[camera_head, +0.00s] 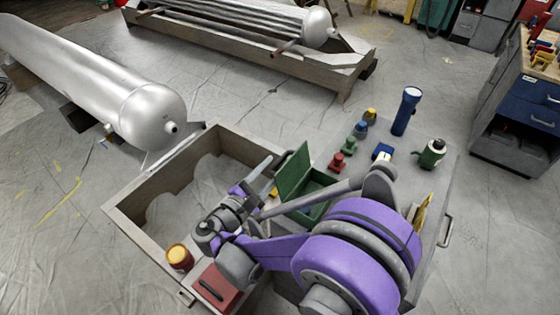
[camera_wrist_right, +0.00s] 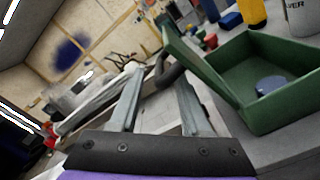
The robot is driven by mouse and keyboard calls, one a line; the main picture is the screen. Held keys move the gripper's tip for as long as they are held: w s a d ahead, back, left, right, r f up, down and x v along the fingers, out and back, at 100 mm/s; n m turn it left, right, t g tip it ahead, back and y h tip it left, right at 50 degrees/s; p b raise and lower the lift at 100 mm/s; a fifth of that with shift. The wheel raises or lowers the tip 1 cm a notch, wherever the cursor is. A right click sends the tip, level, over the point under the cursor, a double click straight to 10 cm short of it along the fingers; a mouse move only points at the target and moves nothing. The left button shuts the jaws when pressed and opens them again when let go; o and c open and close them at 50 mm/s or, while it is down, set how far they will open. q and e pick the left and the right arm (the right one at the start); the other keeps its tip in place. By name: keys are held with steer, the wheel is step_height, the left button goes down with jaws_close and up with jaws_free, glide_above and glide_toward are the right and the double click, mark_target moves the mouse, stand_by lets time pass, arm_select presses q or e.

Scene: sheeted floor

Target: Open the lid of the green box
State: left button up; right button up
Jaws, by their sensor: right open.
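The green box (camera_head: 318,207) stands on the grey surface, partly hidden behind my right arm in the head view. Its lid (camera_head: 294,171) is raised and leans up on the box's left side. In the right wrist view the open green box (camera_wrist_right: 285,62) is at the right, with a dark blue round thing (camera_wrist_right: 273,86) inside. The lid (camera_wrist_right: 195,65) stands tilted at its left edge. My right gripper (camera_head: 262,179) is open, just left of the lid. Its two fingers (camera_wrist_right: 160,85) are apart, with nothing clearly held between them. My left gripper is not in view.
Red, green, blue and yellow small items (camera_head: 350,146), a blue flashlight (camera_head: 406,111) and a green canister (camera_head: 432,153) stand beyond the box. A wooden-rimmed open bin (camera_head: 150,185) is at left. A yellow-topped can (camera_head: 179,257) and red toolbox (camera_head: 214,289) sit in front.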

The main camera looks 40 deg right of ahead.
mark_target(288, 152)
steer(key=shift+x, duration=2.2)
jaws_close()
